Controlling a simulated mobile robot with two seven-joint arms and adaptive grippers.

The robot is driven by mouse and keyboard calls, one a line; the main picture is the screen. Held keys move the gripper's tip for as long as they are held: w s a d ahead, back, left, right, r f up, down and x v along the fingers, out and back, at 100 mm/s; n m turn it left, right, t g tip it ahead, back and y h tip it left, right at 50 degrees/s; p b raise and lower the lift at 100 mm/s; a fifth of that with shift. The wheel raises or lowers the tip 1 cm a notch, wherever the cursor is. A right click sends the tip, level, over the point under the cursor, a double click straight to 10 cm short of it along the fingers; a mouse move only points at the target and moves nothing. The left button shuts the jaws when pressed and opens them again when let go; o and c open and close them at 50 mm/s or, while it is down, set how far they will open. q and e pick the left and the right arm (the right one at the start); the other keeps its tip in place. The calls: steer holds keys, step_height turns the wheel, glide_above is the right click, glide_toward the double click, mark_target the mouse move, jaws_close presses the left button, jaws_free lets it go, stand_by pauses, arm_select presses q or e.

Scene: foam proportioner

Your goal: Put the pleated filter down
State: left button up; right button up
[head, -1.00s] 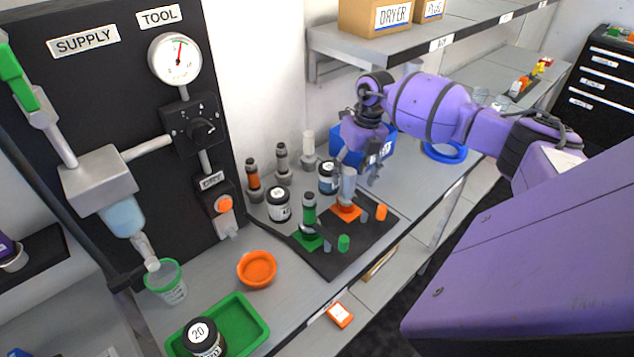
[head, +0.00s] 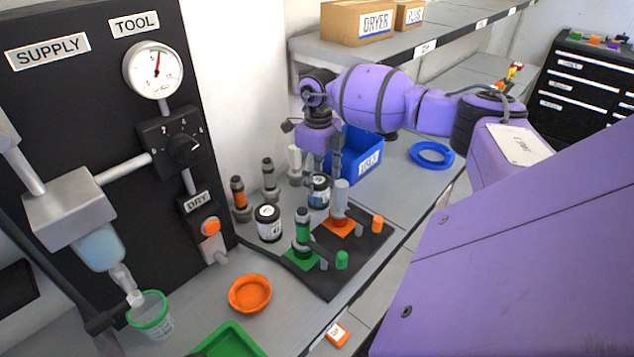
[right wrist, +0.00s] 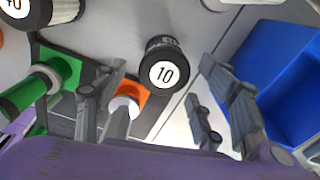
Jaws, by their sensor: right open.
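I cannot make out pleats on any part. A pale cylinder (head: 341,194) stands upright at the orange stand (head: 342,229) on the dark mat; it may be the filter. Its whitish end shows beside the left finger in the right wrist view (right wrist: 122,104). A second white cylinder (head: 294,158) stands at the back by the wall. My right gripper (right wrist: 168,105) is open and empty, its fingers wide apart on either side of a dark jar marked 10 (right wrist: 165,70). In the head view its fingers are partly hidden by its own body. My left gripper is not in view.
A green stand (head: 301,256) is beside the orange one. A white-labelled jar (head: 268,224) and upright fittings (head: 239,197) stand near the wall. A blue bin (head: 362,152) is close right of my gripper.

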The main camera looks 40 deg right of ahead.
mark_target(319, 181)
step_height(319, 181, down, 3)
steer(key=shift+s+f+b, duration=0.1)
steer(key=shift+s+b, duration=0.05)
steer(key=shift+b, duration=0.2)
steer(key=shift+c, duration=0.3)
steer(key=shift+a, duration=0.1)
steer(key=c, duration=1.3)
steer(key=shift+r, duration=0.3)
